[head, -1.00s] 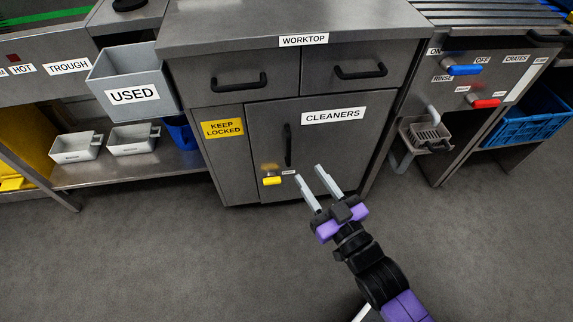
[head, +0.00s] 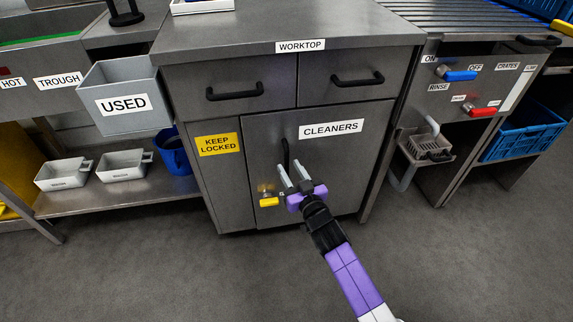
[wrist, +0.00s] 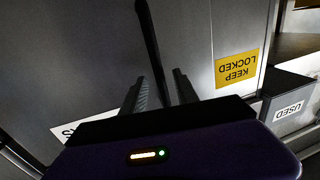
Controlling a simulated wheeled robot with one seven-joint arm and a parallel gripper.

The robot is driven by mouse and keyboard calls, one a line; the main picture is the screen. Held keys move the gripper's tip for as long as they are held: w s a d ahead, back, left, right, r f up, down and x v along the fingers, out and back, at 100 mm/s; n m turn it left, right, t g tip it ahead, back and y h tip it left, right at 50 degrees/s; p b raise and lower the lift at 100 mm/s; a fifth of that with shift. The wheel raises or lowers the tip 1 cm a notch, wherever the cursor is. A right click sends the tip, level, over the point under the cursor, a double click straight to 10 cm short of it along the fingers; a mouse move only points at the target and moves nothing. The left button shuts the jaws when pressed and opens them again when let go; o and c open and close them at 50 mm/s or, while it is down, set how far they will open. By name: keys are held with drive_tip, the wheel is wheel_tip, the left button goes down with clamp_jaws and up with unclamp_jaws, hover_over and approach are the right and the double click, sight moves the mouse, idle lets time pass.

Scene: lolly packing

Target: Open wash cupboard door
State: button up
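The wash cupboard door (head: 335,170) is grey, labelled CLEANERS, and sits closed in the front of the worktop unit. Its vertical black bar handle (head: 285,150) also shows in the wrist view (wrist: 149,35). A yellow lock piece (head: 268,201) sits at the door's lower left. My gripper (head: 291,166) is open at the handle's lower part and hides some of it. In the wrist view the handle runs between the two spread fingers (wrist: 160,88); I cannot tell whether either touches it.
Two drawers with black handles, including the left one (head: 235,92), are above the door. A USED bin (head: 122,122) hangs at the left. A wire basket (head: 425,148) juts out at the right. The floor (head: 200,270) in front is clear.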

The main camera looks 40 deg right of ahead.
drive_tip(key=shift+x, duration=1.45)
clamp_jaws()
idle(0.4)
